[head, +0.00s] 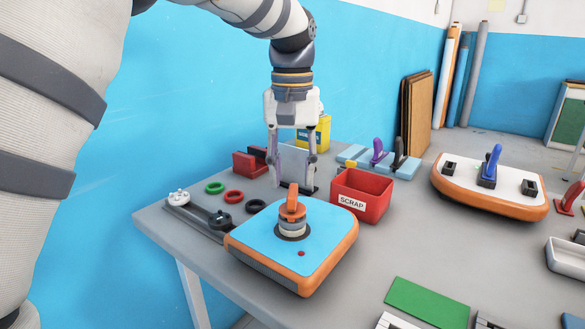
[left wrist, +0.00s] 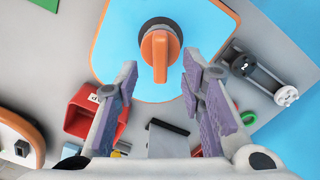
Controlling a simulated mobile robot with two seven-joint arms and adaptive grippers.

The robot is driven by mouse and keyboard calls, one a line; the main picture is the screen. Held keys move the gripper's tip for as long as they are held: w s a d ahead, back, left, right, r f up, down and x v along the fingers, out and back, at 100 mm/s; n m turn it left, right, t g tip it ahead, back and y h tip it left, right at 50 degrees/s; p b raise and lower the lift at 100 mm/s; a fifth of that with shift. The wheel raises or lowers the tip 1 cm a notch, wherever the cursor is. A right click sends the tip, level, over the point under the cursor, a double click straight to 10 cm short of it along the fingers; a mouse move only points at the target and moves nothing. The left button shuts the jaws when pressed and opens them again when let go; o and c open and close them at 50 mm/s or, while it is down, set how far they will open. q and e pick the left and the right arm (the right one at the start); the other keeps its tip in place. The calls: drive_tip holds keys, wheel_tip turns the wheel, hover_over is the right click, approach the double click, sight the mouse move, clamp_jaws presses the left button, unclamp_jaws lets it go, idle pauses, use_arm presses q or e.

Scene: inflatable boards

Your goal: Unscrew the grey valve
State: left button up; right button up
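The grey valve (head: 292,228) sits in the blue top of an orange-edged inflatable board (head: 325,240) on the table. An upright orange piece (head: 292,206) is on top of the valve; it also shows in the left wrist view (left wrist: 160,55). My left gripper (head: 291,180) is open and empty, pointing down over the board's far side. In the left wrist view its fingertips (left wrist: 160,68) are spread to either side of the orange piece, with gaps and no visible contact. Their height above it is hard to judge. My right gripper is not in view.
A red SCRAP bin (head: 363,196) stands right behind the board. A rail with a white knob (head: 179,197) and a dark knob (head: 220,219) lies to its left, near green and red rings (head: 233,196). Another board (head: 488,206) lies at right. A green mat (head: 427,303) is in front.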

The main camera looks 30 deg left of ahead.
sight(292, 189)
use_arm(q)
drive_tip(key=shift+f, duration=2.35)
drive_tip(key=shift+c, duration=0.5)
clamp_jaws()
drive_tip(key=n, duration=0.7)
